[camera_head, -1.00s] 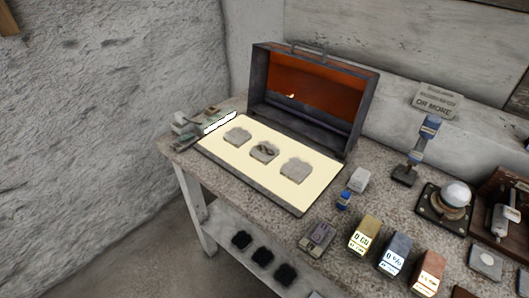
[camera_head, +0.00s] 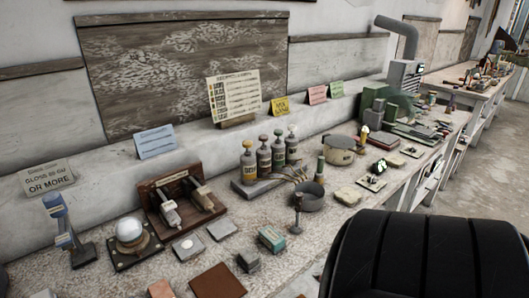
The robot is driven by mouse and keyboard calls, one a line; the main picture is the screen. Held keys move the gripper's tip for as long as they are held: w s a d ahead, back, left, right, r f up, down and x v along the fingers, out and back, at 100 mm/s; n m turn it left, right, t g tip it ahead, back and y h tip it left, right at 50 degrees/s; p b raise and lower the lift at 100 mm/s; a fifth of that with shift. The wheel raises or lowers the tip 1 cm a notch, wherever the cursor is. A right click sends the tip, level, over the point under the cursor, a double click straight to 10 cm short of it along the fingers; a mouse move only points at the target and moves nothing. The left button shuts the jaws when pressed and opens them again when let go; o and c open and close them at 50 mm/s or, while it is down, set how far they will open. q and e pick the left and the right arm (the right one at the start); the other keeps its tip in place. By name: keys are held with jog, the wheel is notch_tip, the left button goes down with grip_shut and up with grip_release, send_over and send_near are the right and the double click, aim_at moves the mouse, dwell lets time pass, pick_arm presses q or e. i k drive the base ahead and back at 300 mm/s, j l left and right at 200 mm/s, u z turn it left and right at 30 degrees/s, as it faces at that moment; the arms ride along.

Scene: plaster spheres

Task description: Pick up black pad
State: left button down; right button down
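I cannot make out a black pad in the head view now. A white plaster sphere (camera_head: 129,230) sits on a dark square base at the left of the bench. Flat grey square pieces (camera_head: 188,247) and a brown square piece (camera_head: 218,281) lie on the bench front. Neither of my grippers can be made out in this view.
The speckled bench (camera_head: 95,280) runs from lower left to upper right. A wooden rack (camera_head: 181,201), several bottles (camera_head: 264,158), a dark bowl (camera_head: 308,197) and a round tan pot (camera_head: 340,150) stand on it. A large black rounded shape (camera_head: 425,255) blocks the lower right; I cannot tell what it is.

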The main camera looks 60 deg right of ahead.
aim_at(249, 260)
jog(key=l+z, duration=0.2)
jog(key=z, duration=1.3)
jog(key=k+l, duration=0.05)
